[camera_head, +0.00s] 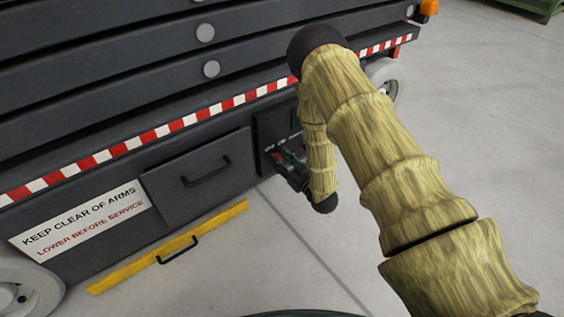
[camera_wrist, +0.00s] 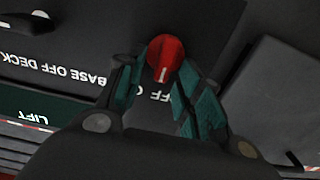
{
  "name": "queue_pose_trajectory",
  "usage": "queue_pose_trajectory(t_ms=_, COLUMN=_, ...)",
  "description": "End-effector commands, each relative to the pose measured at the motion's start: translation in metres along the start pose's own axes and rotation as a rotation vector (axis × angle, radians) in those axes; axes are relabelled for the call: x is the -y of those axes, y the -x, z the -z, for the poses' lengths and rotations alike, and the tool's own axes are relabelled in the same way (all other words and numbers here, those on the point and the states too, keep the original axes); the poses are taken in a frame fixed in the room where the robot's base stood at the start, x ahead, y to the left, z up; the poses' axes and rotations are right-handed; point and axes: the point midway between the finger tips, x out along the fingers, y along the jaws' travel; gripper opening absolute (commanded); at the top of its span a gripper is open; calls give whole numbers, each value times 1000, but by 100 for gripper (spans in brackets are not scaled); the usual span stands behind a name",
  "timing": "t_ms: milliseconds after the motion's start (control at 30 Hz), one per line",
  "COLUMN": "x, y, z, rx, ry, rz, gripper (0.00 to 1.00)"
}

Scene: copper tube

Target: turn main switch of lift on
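The main switch is a round red knob (camera_wrist: 166,54) with a short white mark, on the lift's dark control panel (camera_wrist: 75,40). In the wrist view the mark points toward the picture's bottom, and partly covered white lettering shows just below the knob. My gripper (camera_wrist: 166,62) has its two teal-padded fingers on either side of the knob, with the tips appearing to touch it. In the head view my gripper (camera_head: 286,162) is at the panel recess (camera_head: 268,128), beside a bit of red (camera_head: 277,157); my arm hides part of the panel.
Another dark selector (camera_wrist: 30,22) is beside an upside-down "BASE OFF DECK" label. A dark box (camera_wrist: 275,85) is at the right in the wrist view. A handled drawer (camera_head: 200,178) is left of the recess; a yellow bar (camera_head: 170,250) lies below. The floor (camera_head: 480,120) right is clear.

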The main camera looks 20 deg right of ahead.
Motion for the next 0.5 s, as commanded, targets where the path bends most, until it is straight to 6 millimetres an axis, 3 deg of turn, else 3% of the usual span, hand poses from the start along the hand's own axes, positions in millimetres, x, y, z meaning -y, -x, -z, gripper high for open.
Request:
queue_pose_trajectory(t_ms=267, x=0, y=-1, z=0, rx=0, ry=0, rz=0, gripper=36)
queue_pose_trajectory(t_ms=500, x=0, y=-1, z=0, rx=0, ry=0, rz=0, gripper=0)
